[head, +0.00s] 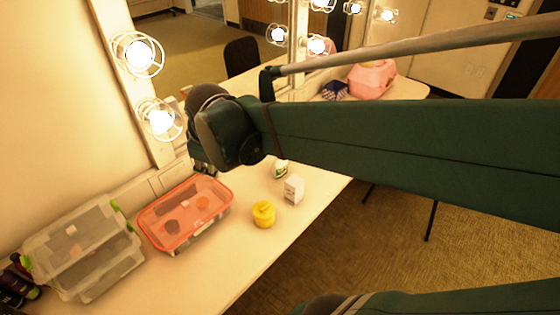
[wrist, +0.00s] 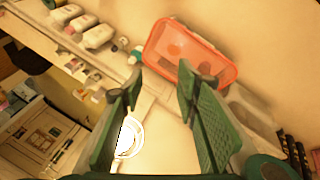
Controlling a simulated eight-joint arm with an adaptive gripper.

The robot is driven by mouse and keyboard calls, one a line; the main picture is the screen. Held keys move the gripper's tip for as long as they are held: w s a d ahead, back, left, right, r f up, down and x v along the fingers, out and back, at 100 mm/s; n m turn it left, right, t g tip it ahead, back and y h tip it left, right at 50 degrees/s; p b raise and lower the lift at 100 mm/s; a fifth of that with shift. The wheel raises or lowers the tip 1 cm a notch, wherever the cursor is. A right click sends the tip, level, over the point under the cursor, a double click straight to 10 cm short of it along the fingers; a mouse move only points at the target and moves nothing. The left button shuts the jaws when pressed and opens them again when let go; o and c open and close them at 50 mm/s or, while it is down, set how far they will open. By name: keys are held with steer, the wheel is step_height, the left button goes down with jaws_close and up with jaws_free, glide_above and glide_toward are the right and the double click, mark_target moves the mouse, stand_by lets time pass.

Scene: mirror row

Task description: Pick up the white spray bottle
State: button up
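A small white bottle with a green label (head: 280,170) stands on the counter just below my arm in the head view. Its top is hidden by the arm, so I cannot tell if it has a spray head. In the wrist view, several white containers (wrist: 98,36) lie toward the upper left; I cannot tell which of them is the spray bottle. My gripper (wrist: 158,88) is open and empty, its two green fingers spread wide. It is apart from the white containers. In the head view the gripper is mostly hidden behind my arm.
An orange-lidded clear box (head: 182,241) and a grey clear box (head: 85,254) stand on the counter (head: 222,272). A yellow tub (head: 263,214) and a white carton (head: 293,190) stand near its front edge. Lit caged bulbs (head: 160,121) line the mirror frame. A pink case (head: 371,80) shows farther back.

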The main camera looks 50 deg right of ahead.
steer(key=w+d+f+n+g+h+p, duration=0.1)
steer(key=w+d+f+n+p, duration=0.2)
steer(key=d, duration=0.6)
steer(key=w+d+n+g+h+p, duration=0.15)
steer(key=w+d+n, duration=0.3)
steer(key=d, duration=0.45)
steer(key=d+f+n+g+p, duration=0.1)
steer(key=d+f, duration=0.1)
steer(key=d, duration=0.3)
steer(key=d+f+n+p, duration=0.1)
steer(key=d+f, duration=0.1)
steer(key=d, duration=0.3)
steer(key=d+f+n+g+p, duration=0.1)
steer(key=d+f+n, duration=0.1)
steer(key=d, duration=0.3)
steer(key=shift+w+f+g, duration=0.15)
steer(key=shift+f+g, duration=0.2)
steer(key=shift+f, duration=0.25)
steer(key=shift+d+f, duration=0.4)
steer(key=shift+d, duration=0.15)
steer(key=shift+p+x, duration=0.3)
steer(key=shift+x, duration=1.05)
steer(key=shift+s+p+x, duration=0.15)
steer(key=shift+s+x, duration=0.05)
steer(key=shift+x, duration=1.1)
steer(key=shift+s+p+x, duration=0.15)
steer(key=shift+x, duration=1.1)
steer(key=shift+a, duration=0.1)
